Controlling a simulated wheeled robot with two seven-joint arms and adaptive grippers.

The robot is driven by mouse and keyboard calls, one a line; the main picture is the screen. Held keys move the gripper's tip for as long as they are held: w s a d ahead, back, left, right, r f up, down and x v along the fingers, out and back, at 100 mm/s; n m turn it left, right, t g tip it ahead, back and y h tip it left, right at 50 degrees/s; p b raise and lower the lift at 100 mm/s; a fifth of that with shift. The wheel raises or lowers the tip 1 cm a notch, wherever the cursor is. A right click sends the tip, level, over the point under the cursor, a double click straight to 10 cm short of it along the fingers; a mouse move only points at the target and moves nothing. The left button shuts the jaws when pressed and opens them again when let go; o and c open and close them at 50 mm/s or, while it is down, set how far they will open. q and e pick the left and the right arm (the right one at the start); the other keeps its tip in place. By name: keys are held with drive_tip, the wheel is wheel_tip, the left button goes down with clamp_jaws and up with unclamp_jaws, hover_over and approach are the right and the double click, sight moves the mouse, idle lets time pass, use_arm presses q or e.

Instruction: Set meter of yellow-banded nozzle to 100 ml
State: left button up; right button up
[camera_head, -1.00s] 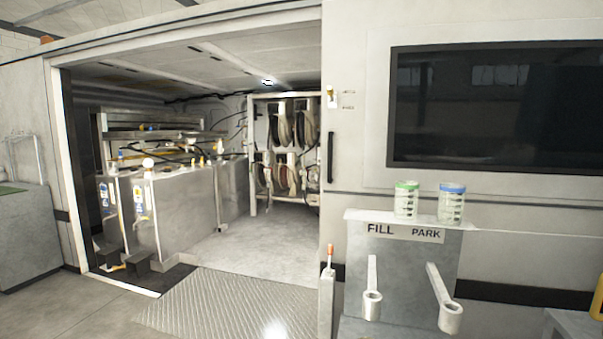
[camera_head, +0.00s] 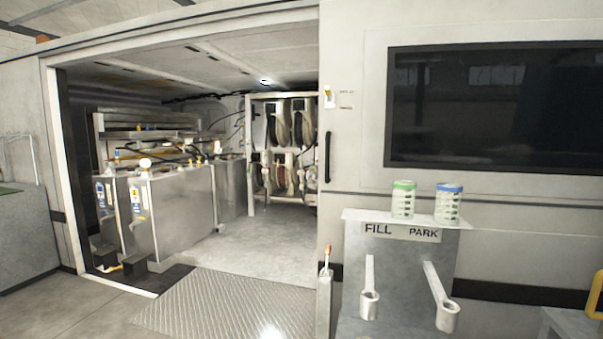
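No yellow-banded nozzle and no meter can be made out in the head view. Several hose reels (camera_head: 283,125) hang in a white rack at the back of the open bay, too small to tell any band colours. A stand labelled FILL and PARK (camera_head: 402,232) is at the right, with an empty-looking holder under FILL (camera_head: 369,303) and another under PARK (camera_head: 446,316). Neither of my grippers is in view.
A green-lidded jar (camera_head: 403,200) and a blue-lidded jar (camera_head: 449,203) stand on the stand's shelf. Metal tanks (camera_head: 178,212) fill the bay's left side. A treadplate ramp (camera_head: 225,302) leads to clear bay floor. A yellow object (camera_head: 597,296) shows at the right edge.

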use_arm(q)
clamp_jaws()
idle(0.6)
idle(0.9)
